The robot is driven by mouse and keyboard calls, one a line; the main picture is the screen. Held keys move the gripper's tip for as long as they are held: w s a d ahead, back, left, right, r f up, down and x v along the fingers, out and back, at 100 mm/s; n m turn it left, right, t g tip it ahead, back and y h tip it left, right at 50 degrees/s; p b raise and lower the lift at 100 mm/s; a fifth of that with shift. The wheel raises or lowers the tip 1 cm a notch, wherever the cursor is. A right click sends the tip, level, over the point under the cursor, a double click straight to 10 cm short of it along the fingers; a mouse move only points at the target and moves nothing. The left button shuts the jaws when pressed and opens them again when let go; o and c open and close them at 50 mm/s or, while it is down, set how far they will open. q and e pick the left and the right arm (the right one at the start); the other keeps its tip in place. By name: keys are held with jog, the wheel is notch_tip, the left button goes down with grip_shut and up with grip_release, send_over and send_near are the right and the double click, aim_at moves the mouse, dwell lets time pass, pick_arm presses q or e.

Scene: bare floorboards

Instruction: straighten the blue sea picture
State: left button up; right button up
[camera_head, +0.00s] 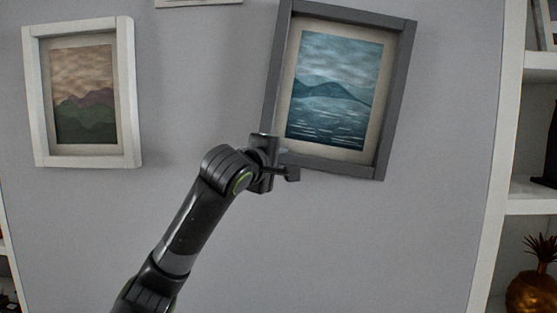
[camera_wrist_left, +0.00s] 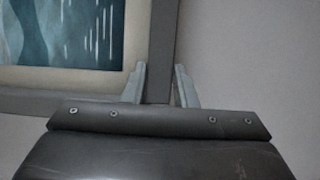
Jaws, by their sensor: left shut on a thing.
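The blue sea picture (camera_head: 337,92) hangs on the grey wall in a dark grey frame. It is tilted, with its top leaning to the right and its right side lower. My left gripper (camera_head: 272,165) is at the frame's lower left corner. In the left wrist view, the fingers (camera_wrist_left: 160,72) stand on either side of a frame bar (camera_wrist_left: 161,45), shut on it, with part of the sea picture (camera_wrist_left: 75,35) at left. The gripper body hides the frame's corner there. My right gripper is not in view.
A white-framed mountain picture (camera_head: 85,95) hangs to the left, with clear wall between. The bottom edge of another white frame (camera_head: 198,2) shows at the top. A white shelf unit (camera_head: 530,68) stands at the right, holding a gold pineapple-shaped ornament (camera_head: 533,288). The wall below the pictures is bare.

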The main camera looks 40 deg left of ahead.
pick_arm(q)
jog(key=d+f+n+b, duration=0.1)
jog(key=b, duration=0.1)
jog(key=w+d+f+b, duration=0.1)
jog(key=shift+w+d+n+t+b, duration=0.1)
jog(key=shift+w+n+t+b, duration=0.1)
jog(key=shift+n+t+b, duration=0.2)
jog(key=o, duration=1)
jog(key=shift+r, duration=0.1)
jog(key=shift+s, duration=0.15)
